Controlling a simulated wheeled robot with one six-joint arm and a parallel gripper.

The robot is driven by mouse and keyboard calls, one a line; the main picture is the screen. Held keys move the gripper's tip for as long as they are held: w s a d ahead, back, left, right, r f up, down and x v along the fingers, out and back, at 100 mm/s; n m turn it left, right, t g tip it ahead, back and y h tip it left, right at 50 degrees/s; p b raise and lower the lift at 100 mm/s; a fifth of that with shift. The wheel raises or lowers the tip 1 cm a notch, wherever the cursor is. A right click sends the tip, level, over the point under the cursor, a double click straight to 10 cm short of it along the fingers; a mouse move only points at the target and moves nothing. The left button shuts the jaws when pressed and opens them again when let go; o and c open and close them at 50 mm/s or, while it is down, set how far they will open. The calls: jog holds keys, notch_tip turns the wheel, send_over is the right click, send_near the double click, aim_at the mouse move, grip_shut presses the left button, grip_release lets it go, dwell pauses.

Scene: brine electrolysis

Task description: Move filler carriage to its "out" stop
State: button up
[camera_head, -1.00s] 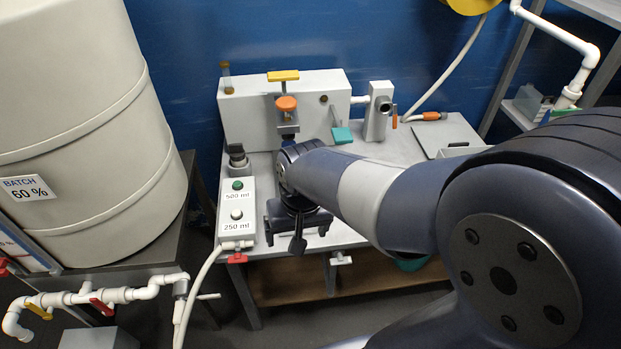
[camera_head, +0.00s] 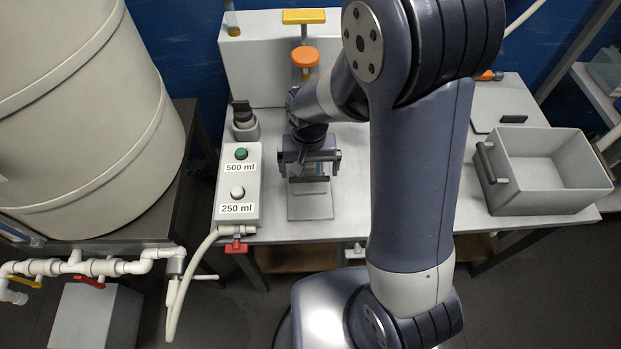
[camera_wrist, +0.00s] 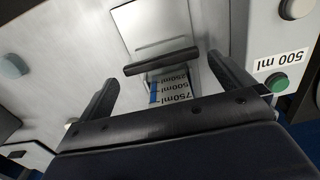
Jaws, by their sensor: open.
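In the head view my gripper (camera_head: 308,165) points down over the filler bench, right of the button box. In the wrist view my gripper (camera_wrist: 161,80) is open, with one finger on each side of a dark bar (camera_wrist: 162,61). The bar looks like the handle of the filler carriage; I see a gap between it and the fingers. A clear container (camera_wrist: 172,88) with 250, 500 and 750 ml marks shows between the fingers. A pale flat plate (camera_head: 310,207) lies at the bar; it also shows in the wrist view (camera_wrist: 155,25). My arm hides part of the filler.
The button box (camera_head: 238,188) has a green 500 ml button (camera_head: 241,153) and a white 250 ml button (camera_head: 237,192). A grey open bin (camera_head: 545,172) stands at the bench's right. A large tank (camera_head: 80,120) and white pipes (camera_head: 95,266) are at left.

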aim_at(309, 179)
notch_tip(309, 179, down, 6)
jog(key=shift+f, duration=0.25)
jog(key=c, duration=1.1)
jog(key=s+b, duration=0.2)
jog(key=s, duration=1)
jog(key=shift+s+a, duration=0.15)
jog(key=shift+s, duration=0.05)
jog(key=o, duration=0.9)
jog(key=shift+o, duration=1)
jog(key=shift+s, duration=0.15)
